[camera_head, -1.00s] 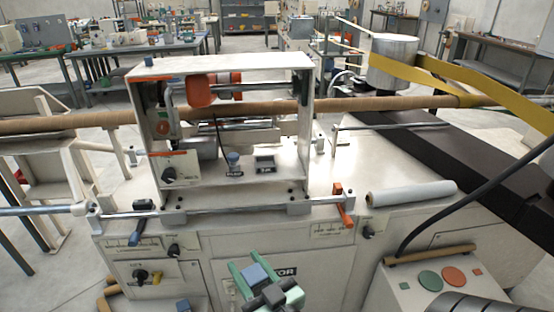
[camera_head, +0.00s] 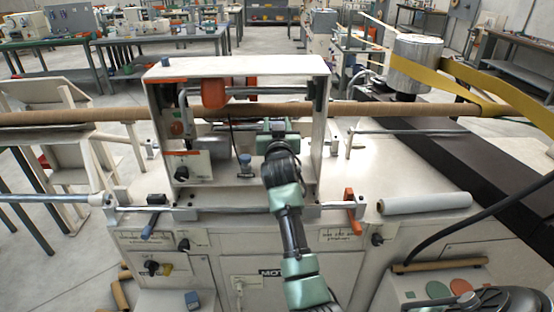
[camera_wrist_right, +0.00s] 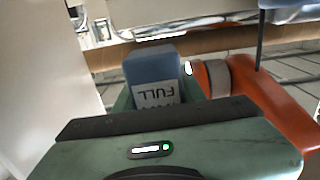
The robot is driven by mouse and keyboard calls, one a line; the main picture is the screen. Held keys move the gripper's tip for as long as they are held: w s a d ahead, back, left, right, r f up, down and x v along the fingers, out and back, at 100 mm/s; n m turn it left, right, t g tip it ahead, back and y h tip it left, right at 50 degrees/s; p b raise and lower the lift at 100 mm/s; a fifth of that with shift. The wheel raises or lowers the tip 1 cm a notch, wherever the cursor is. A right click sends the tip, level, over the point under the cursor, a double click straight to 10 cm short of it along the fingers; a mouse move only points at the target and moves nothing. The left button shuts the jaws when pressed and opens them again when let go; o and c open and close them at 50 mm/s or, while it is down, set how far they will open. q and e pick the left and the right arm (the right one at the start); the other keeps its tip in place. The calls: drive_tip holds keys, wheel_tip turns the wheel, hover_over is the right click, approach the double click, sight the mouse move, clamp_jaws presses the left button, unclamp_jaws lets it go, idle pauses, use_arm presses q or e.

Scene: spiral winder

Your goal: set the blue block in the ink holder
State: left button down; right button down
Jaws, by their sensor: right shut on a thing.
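In the right wrist view the blue block (camera_wrist_right: 152,68) is between the fingers of my right gripper (camera_wrist_right: 155,100), with a white label reading FULL upside down. In the head view my right gripper (camera_head: 278,130) is inside the machine's white frame, above its deck and in front of the cardboard tube. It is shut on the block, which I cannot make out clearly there. My forearm and gripper cover the deck spot where a dark square holder stood in the earlier head view. A small blue piece (camera_head: 245,159) stands on the deck just left of my gripper. My left gripper is not in view.
The white frame (camera_head: 235,67) surrounds my gripper at the top and both sides. An orange roller part (camera_head: 215,92) hangs near it, and the cardboard tube (camera_head: 370,109) runs across behind.

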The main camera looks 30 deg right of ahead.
wheel_tip(320, 180, down, 5)
drive_tip(key=shift+f, duration=1.7)
drive_tip(key=c, duration=0.9)
unclamp_jaws()
drive_tip(key=shift+o, duration=0.2)
